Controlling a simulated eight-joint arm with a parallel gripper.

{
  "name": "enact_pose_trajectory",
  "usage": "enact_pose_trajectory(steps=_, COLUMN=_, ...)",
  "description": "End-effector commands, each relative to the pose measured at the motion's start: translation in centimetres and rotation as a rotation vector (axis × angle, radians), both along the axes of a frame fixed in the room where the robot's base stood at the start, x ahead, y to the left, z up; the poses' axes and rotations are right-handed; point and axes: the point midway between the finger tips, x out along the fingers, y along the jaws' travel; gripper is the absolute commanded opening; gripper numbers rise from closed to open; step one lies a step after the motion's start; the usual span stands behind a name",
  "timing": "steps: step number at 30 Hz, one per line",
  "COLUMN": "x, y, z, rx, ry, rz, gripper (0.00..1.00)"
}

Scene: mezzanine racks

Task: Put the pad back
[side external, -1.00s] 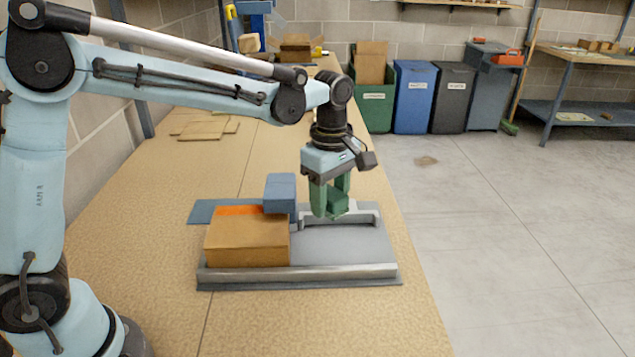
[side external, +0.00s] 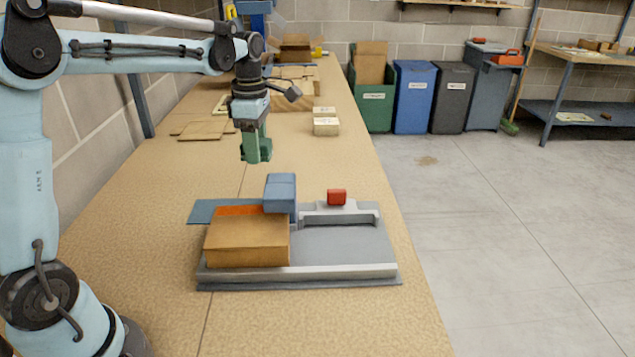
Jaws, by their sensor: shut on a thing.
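My gripper (side external: 257,154), with green fingers, is shut on a small dark green block (side external: 267,151). The fingers partly hide the block, and I cannot tell for certain that it is the pad. It is held above the bench, behind and a little left of the grey fixture (side external: 345,246). A tan box with an orange strip (side external: 246,242) sits on the left of the fixture. A blue-grey block (side external: 280,193) stands at the box's back right corner. A small red block (side external: 337,197) sits on the fixture's back rail.
The wooden bench (side external: 150,235) is clear between the fixture and flat cardboard pieces (side external: 204,130) at the back left. Several bins (side external: 415,97) stand on the floor beyond the right edge.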

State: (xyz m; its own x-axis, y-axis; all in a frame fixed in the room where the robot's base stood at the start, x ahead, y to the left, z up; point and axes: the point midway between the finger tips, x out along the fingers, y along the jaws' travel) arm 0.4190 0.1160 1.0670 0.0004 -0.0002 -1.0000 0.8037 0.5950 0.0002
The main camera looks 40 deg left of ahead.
Motion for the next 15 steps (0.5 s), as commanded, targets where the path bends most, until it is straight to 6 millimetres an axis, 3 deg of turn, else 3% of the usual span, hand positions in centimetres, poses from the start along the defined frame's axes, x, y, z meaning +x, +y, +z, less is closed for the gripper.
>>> enact_pose_trajectory(steps=6, x=-1.4, y=4.3, z=0.0, rx=0.000, ry=0.000, rz=0.162, gripper=0.17)
enact_pose_trajectory(steps=15, x=-1.3, y=3.9, z=-3.8, rx=0.000, ry=0.000, rz=0.150, gripper=0.17)
